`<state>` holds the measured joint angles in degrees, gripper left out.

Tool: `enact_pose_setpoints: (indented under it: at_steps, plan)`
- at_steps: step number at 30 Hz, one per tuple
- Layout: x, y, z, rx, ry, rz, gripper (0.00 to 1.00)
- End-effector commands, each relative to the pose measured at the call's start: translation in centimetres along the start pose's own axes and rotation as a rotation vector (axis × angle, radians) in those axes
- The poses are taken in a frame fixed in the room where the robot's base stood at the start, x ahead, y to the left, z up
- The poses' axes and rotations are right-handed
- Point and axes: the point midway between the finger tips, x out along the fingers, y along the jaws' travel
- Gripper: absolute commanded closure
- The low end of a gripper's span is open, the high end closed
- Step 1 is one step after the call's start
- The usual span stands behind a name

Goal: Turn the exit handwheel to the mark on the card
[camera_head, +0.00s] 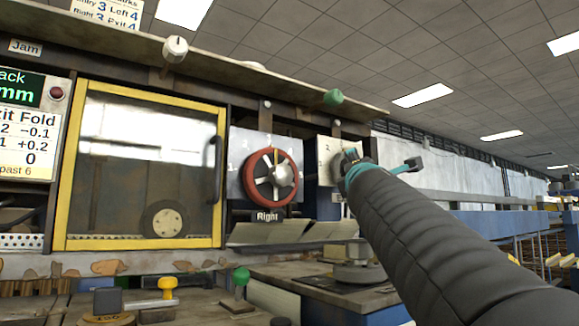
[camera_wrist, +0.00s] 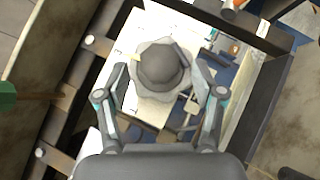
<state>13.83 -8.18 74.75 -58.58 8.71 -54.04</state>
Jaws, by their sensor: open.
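The card (camera_head: 107,12) at the top left reads "Entry 3 Left 4" and "Right 3 Exit 4", cut off by the picture's top edge. In the wrist view, a grey, lobed round wheel (camera_wrist: 163,66), apparently the exit handwheel, sits on a pale plate with a yellow mark at its left edge. My gripper (camera_wrist: 160,80) is open, with one finger on each side of this wheel; I cannot tell whether they touch it. In the head view my gripper and arm hide the wheel. Part of its pale plate (camera_head: 325,158), with a "2", shows left of my gripper.
A red handwheel (camera_head: 271,177) labelled "Right" is left of my gripper. A yellow-framed door (camera_head: 75,165) stands further left. A shelf with a green knob (camera_head: 333,97) overhangs above. A bench with a grey round part (camera_head: 358,272) lies below. A dark frame borders the wheel's plate.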

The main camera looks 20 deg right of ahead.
Motion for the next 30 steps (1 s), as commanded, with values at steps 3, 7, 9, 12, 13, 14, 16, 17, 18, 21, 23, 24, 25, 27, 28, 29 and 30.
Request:
enact_pose_setpoints:
  at_steps: [3, 7, 9, 12, 13, 14, 16, 17, 18, 21, 23, 24, 25, 27, 28, 29, 30]
  plan:
    - [1.3, 0.1, 0.1, 0.000, 0.000, -0.001, 0.32]
    - [1.8, 0.1, 0.1, 0.000, -0.001, 0.000, 0.32]
    - [1.9, 0.0, 0.1, -0.001, -0.001, 0.000, 0.32]
    - [1.9, 0.0, 0.0, -0.001, -0.001, 0.000, 0.32]
    - [1.9, 0.0, 0.0, -0.001, -0.001, 0.000, 0.32]
    - [1.9, 0.0, 0.0, -0.001, -0.001, 0.000, 0.32]
    - [1.9, 0.0, 0.0, 0.000, -0.001, 0.000, 0.34]
    - [1.9, 0.0, 0.0, -0.001, -0.001, 0.000, 0.42]
    - [1.9, 0.0, 0.0, -0.001, -0.001, 0.000, 0.52]
    - [1.9, 0.0, 0.0, -0.001, -0.001, 0.000, 0.77]
    - [1.9, 0.0, 0.0, -0.001, -0.001, 0.000, 0.92]
    - [1.9, 0.0, 0.0, 0.000, -0.001, 0.000, 0.92]
    - [1.9, 0.0, 0.0, 0.000, -0.001, 0.000, 0.92]
    - [1.9, 0.0, 0.0, 0.000, -0.001, 0.000, 0.92]
    - [1.9, 0.0, 0.0, 0.000, -0.001, 0.000, 0.92]
    - [1.9, 0.0, 0.0, 0.000, -0.001, -0.001, 0.92]
    - [1.9, 0.0, 0.0, 0.001, -0.001, -0.002, 0.92]
